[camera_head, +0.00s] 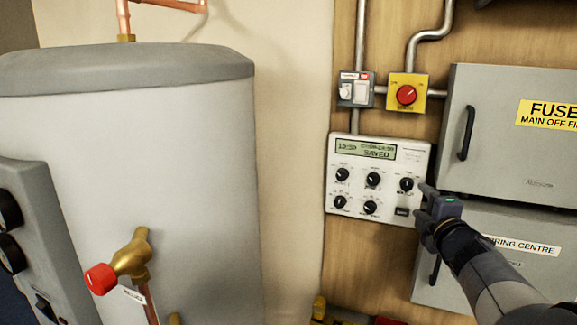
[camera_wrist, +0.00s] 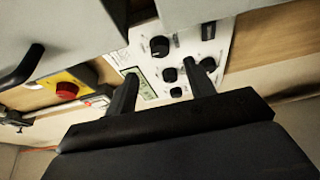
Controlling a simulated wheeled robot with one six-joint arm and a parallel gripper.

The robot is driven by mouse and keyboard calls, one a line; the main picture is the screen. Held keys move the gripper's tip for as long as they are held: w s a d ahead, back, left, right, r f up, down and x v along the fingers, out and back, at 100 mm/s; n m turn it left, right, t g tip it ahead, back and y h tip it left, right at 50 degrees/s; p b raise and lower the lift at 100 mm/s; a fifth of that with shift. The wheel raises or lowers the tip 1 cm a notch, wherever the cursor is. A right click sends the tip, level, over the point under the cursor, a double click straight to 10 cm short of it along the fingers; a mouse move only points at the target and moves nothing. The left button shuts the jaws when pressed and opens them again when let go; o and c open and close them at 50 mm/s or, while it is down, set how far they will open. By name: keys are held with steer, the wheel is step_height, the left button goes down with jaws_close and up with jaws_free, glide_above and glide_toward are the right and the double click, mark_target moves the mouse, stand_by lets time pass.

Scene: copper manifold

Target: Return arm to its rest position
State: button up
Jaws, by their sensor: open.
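My gripper (camera_head: 428,190) is at the right edge of a white control panel, with my dark arm reaching in from the lower right. In the wrist view my gripper (camera_wrist: 163,88) shows two dark fingers spread apart, with nothing between them but the panel behind. The control panel (camera_head: 352,208) has several black knobs and a green display (camera_head: 366,150) that reads "SAVED". The panel (camera_wrist: 143,52) also shows in the wrist view, tilted, with its knobs beyond the fingertips. Whether a fingertip touches the panel I cannot tell.
A grey fuse box (camera_head: 490,140) and a wiring centre box (camera_head: 540,270) stand close on the right. A red rotary switch (camera_head: 406,95) and a small switch box (camera_head: 355,89) sit above the panel. A large tank (camera_head: 190,190) with a red-handled valve (camera_head: 100,278) fills the left.

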steer(key=shift+s, duration=1.55)
